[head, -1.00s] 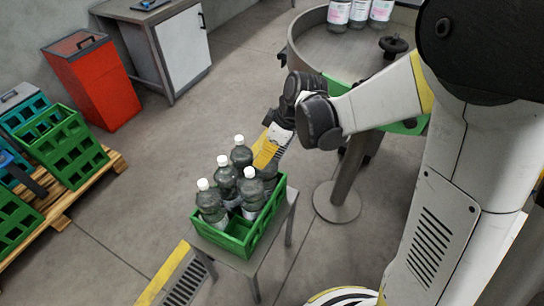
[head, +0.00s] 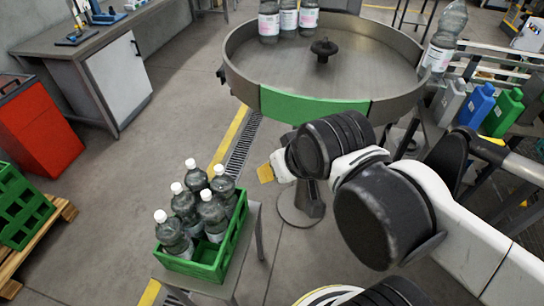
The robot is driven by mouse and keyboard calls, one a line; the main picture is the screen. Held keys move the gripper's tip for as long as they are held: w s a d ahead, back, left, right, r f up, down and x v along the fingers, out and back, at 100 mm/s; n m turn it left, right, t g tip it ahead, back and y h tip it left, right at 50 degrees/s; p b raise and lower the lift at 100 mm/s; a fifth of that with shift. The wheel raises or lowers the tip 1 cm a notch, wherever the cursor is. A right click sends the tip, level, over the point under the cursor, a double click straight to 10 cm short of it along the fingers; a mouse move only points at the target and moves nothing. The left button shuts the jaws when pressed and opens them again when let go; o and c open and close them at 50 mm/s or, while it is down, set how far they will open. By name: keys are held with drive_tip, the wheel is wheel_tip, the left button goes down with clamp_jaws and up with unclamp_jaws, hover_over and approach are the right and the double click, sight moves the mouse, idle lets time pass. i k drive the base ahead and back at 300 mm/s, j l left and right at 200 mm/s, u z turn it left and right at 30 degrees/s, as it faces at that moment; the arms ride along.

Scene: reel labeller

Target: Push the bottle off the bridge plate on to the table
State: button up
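A clear bottle (head: 439,48) with a pale label stands at the right rim of the round table (head: 345,60), in the head view. The bridge plate under it is hard to make out; the bottle's foot is partly behind the table rim. Several labelled bottles (head: 288,17) stand on the far left part of the table. My gripper (head: 266,173) is in front of the table, low and left of my wrist, well apart from the bottle. Only a small yellow part of it shows past the arm, so its fingers cannot be judged.
A green crate (head: 238,238) with several capped bottles stands on a small stand left of my gripper. A black knob (head: 324,48) rises from the table's middle. Coloured containers (head: 478,105) stand at the right. The table's front centre is clear.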

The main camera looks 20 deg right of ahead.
sight(453, 19)
drive_tip(key=z, duration=1.75)
